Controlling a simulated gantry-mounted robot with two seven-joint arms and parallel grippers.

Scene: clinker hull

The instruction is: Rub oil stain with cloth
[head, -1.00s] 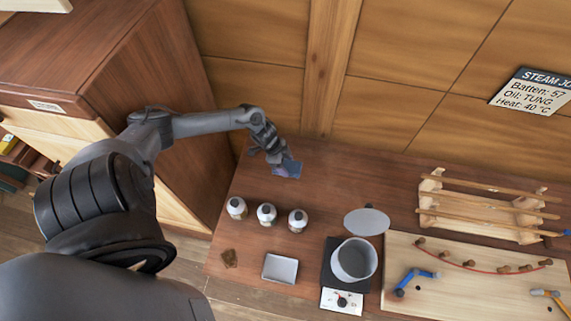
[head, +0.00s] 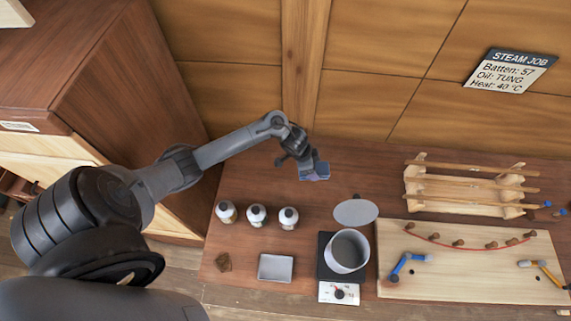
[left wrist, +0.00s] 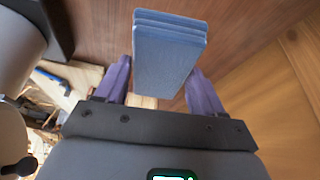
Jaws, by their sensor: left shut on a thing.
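My left gripper (head: 306,171) is shut on a folded blue cloth (head: 320,172) and holds it near the back of the workbench, behind the bottles. In the left wrist view the cloth (left wrist: 170,55) shows as a layered blue block between the two purple fingers of my left gripper (left wrist: 162,85). A brown oil stain (head: 224,262) marks the bench at the front left, in front of the white bottles and apart from the cloth. My right gripper is not in view.
Several white bottles (head: 257,216) stand in a row between cloth and stain. A grey tray (head: 275,267) lies right of the stain. A pot (head: 347,251) stands on a hot plate, its lid (head: 356,212) behind it. A wooden rack (head: 465,190) and pegged board (head: 470,285) fill the right.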

